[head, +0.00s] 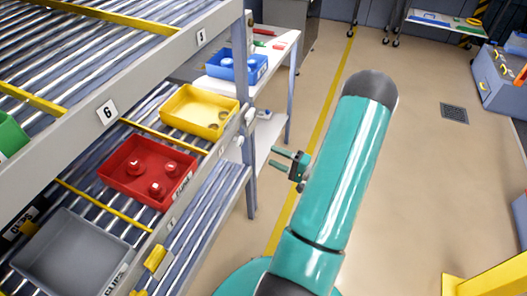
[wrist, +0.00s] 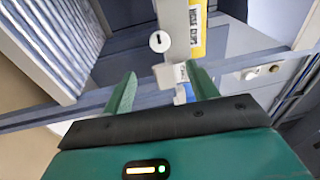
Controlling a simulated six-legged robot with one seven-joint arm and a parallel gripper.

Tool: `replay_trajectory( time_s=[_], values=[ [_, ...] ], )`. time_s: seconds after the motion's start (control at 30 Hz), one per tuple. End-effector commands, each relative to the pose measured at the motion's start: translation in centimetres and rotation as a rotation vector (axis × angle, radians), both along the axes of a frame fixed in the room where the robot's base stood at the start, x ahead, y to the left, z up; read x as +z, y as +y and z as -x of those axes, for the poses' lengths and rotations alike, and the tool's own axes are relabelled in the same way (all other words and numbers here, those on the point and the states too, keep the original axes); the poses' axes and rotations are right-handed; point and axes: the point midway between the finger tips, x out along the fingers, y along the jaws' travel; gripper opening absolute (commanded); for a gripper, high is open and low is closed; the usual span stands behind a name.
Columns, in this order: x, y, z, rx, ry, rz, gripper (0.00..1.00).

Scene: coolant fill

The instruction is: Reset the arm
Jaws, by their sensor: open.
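My gripper (head: 287,158) is left of my teal arm in the head view, in front of the roller rack. Its two green fingers point left and are apart, with nothing between them. In the wrist view, my gripper (wrist: 163,88) shows both fingers spread and empty, with part of the rack's edge and a yellow label (wrist: 197,30) beyond them. My arm is raised over the floor and hides part of it.
The roller rack (head: 100,110) at left holds a yellow bin (head: 200,108), a red bin (head: 147,170) with several red parts, and a grey bin (head: 70,255). A white table (head: 275,70) with a blue bin (head: 236,65) stands behind.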

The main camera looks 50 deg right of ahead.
Motion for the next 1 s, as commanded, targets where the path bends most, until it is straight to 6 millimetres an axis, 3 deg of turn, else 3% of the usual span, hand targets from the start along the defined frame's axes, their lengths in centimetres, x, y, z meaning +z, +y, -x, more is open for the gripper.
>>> replay_trajectory(
  time_s=[0.2, 0.77, 0.87, 1.0],
  values=[
    [-0.1, -0.3, 1.3, 0.0, 0.0, 0.0, 0.58],
    [-0.1, -0.3, 1.2, 0.003, 0.001, 0.001, 0.58],
    [0.7, 0.5, 0.5, 0.044, 0.012, 0.005, 0.58],
    [3.5, 4.0, -1.8, 0.212, 0.075, 0.022, 0.58]
  ],
)
